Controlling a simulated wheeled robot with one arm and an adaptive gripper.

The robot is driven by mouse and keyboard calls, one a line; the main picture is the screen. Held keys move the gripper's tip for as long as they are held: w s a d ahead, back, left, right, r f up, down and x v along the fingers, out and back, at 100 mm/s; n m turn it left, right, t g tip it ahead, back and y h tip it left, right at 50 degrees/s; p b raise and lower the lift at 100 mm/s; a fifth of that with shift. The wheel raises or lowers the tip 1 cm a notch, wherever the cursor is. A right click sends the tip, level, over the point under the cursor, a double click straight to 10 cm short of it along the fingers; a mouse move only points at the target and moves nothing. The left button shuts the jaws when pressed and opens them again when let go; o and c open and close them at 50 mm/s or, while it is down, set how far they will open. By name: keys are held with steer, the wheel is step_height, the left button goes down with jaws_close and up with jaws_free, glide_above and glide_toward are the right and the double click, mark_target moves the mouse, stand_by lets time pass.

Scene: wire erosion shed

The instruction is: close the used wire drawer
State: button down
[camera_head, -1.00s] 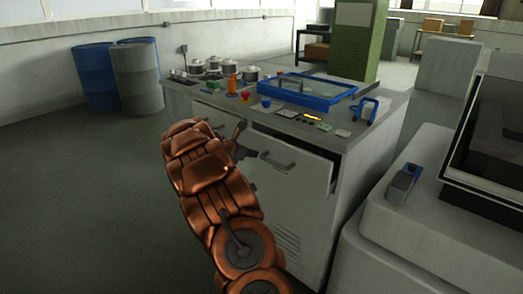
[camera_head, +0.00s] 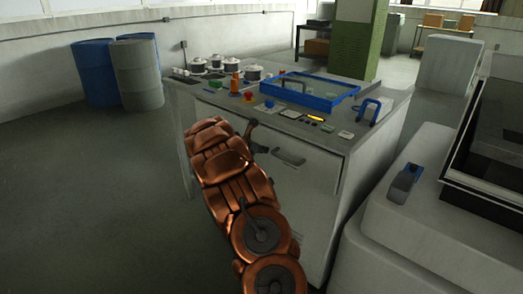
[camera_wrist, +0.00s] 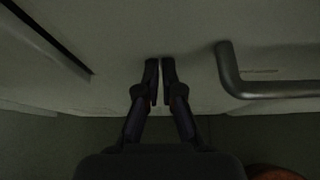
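The pale grey drawer front (camera_head: 312,172) with a dark bar handle (camera_head: 288,157) is on the near side of the workbench cabinet. It looks flush or almost flush under the worktop; a small remaining gap cannot be ruled out. My gripper (camera_head: 252,127) is just left of the handle, at the upper part of the front, partly hidden by my copper arm. In the wrist view, my gripper's fingers (camera_wrist: 160,64) are together with only a thin gap and nothing between them. They point at the pale front, apart from the handle (camera_wrist: 270,90) to their right.
The worktop (camera_head: 365,135) holds a blue-framed tray (camera_head: 325,103), several pots and small controls. A white machine (camera_head: 400,225) stands close on the right. Blue and grey barrels (camera_head: 137,75) stand back left. The floor (camera_head: 80,210) at left is clear.

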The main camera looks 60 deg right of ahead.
steer(key=a+f+v, duration=0.1)
steer(key=v, duration=1.2)
steer(key=shift+f, duration=0.2)
steer(key=shift+w+a, duration=0.15)
steer(key=s+a+m+y, duration=0.45)
steer(key=s+a, duration=0.65)
steer(key=a, duration=0.5)
steer(key=s+a+m+g+y, duration=0.1)
steer(key=s+a+m+y, duration=0.35)
steer(key=s+a, duration=0.85)
steer(key=s+a+m+y, duration=0.3)
steer(key=s+a+m, duration=0.5)
steer(key=a, duration=1)
steer(key=s+p+v, duration=0.3)
steer(key=p+v, duration=1.1)
steer(key=p, duration=0.1)
steer(key=shift+a+r+t, duration=0.25)
steer(key=shift+r+t, duration=0.05)
steer(key=shift+r, duration=0.35)
